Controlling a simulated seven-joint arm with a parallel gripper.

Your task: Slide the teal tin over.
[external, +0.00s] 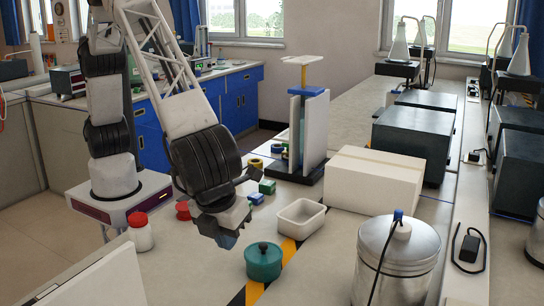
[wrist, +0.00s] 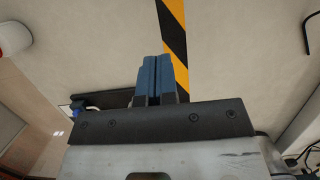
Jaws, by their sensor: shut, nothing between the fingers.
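The teal tin (external: 263,265), a round pot with a knobbed lid, stands upright on the table beside the black-and-yellow tape in the external view. My gripper (external: 227,238) hangs over the table to the left of the tin and a little behind it, apart from it. In the wrist view the blue fingers of my gripper (wrist: 158,78) are closed together with nothing between them. The tin does not show in the wrist view.
Black-and-yellow tape (external: 288,250) runs along the table; it also shows in the wrist view (wrist: 173,32). A white tray (external: 301,218) stands behind the tin, a metal canister (external: 395,265) to its right. A red-lidded jar (external: 141,236) stands left. Small coloured blocks and a white box (external: 372,180) lie farther back.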

